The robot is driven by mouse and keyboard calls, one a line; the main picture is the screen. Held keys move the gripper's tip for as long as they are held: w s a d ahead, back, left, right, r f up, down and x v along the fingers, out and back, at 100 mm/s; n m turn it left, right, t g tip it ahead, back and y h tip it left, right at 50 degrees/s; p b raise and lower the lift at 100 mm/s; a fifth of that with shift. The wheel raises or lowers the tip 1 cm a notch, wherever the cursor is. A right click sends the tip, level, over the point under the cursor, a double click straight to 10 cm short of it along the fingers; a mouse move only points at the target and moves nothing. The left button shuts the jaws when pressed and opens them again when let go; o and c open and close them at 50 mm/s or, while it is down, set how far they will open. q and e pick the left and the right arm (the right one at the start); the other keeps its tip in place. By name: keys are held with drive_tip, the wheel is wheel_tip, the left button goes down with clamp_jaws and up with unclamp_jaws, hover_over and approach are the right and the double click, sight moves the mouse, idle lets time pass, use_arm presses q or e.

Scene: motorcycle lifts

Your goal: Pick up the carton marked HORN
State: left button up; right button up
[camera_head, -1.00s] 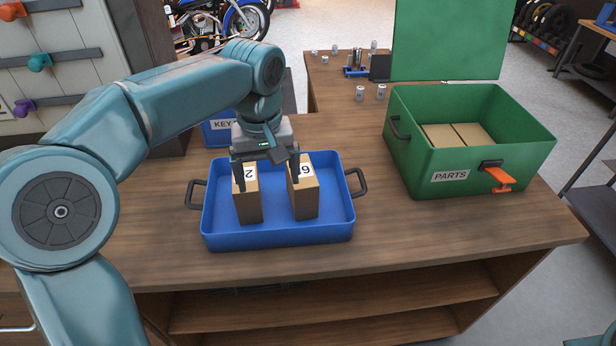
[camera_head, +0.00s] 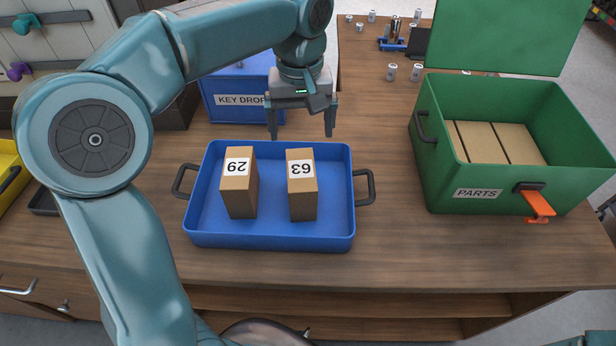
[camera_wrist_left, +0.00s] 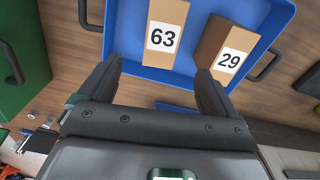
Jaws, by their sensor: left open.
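No carton in view shows the word HORN. Two brown cartons stand in a blue tray (camera_head: 270,236) with black side handles. The left carton (camera_head: 239,190) has a label reading 29. The right carton (camera_head: 302,196) has a label reading 63, upside down in the head view. In the left wrist view the 63 carton (camera_wrist_left: 165,28) and the 29 carton (camera_wrist_left: 222,45) lie beyond my fingertips. My left gripper (camera_head: 301,134) is open and empty, above the tray's far edge, apart from both cartons. My right gripper is not in view.
A green box (camera_head: 460,186) marked PARTS, its lid raised, stands at the right with flat brown cartons inside and an orange latch. A blue KEY DROP box (camera_head: 240,112) is behind the tray. Small cans (camera_head: 392,72) stand farther back. Bare wood (camera_head: 385,245) lies between tray and green box.

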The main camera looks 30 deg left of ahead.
sight(300, 166)
use_arm(q)
drive_tip(key=f, duration=1)
drive_tip(key=shift+s+a+f, duration=0.1)
drive_tip(key=shift+s+a, duration=0.05)
drive_tip(key=shift+s, duration=0.1)
drive_tip(key=shift+f, duration=0.55)
wheel_tip(300, 166, down, 5)
drive_tip(key=shift+p, duration=0.3)
drive_tip(key=shift+w, duration=0.1)
drive_tip(key=c, duration=1.2)
drive_tip(key=shift+r, duration=0.1)
